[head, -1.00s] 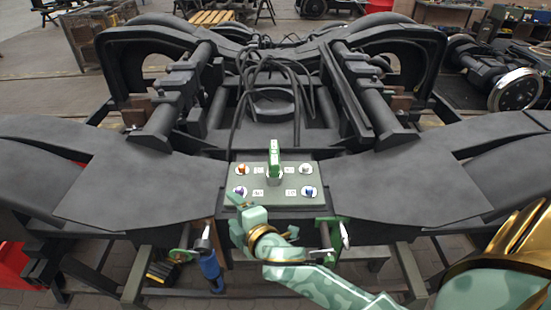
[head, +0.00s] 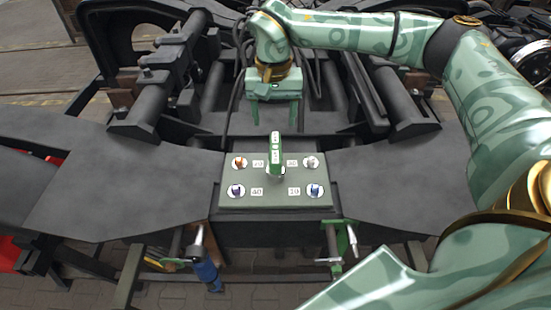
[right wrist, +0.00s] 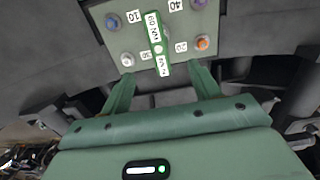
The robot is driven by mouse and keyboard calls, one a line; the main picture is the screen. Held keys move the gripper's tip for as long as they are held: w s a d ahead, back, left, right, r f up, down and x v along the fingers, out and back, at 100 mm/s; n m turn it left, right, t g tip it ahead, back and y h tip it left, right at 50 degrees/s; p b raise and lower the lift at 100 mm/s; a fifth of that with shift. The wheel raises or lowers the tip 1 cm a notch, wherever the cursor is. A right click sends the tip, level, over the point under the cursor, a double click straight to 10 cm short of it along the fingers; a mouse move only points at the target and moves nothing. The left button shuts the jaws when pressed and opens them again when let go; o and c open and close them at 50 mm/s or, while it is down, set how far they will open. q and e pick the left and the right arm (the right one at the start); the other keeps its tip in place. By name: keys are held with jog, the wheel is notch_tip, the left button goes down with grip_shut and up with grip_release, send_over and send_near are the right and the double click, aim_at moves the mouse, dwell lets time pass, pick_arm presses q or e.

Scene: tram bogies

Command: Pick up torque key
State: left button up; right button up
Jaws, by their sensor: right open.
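The torque key (head: 276,152) is a green upright handle with white labels. It stands in the middle of a grey-green panel (head: 240,204). In the right wrist view the key (right wrist: 154,34) reads "60 NM" and the panel (right wrist: 128,36) fills the top. My right gripper (head: 275,114) is open and empty, beyond and above the key in the head view, its fingers pointing down. In the right wrist view its two fingers (right wrist: 161,78) point at the panel, with the near end of the key between them in the picture. Contact is not visible. My left gripper is not in view.
Several coloured knobs, including an orange one (head: 239,163), sit at the panel's corners beside number labels. Black cables (head: 238,85) hang behind the panel. A blue-handled tool (head: 207,272) and a green clamp-like tool (head: 340,240) hang below. Broad dark bogie frame plates (head: 110,185) flank the panel.

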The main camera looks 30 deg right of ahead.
aim_at(274, 146)
notch_tip(274, 146, down, 9)
jog(key=shift+r+p, duration=0.2)
jog(key=shift+p, duration=0.15)
jog(key=f, duration=0.1)
jog(key=f+p, duration=0.1)
jog(key=f, duration=0.3)
jog(key=shift+s+p, duration=0.25)
jog(key=shift+p, duration=0.05)
jog(key=shift+f, duration=0.3)
jog(key=shift+r, duration=0.1)
grip_shut()
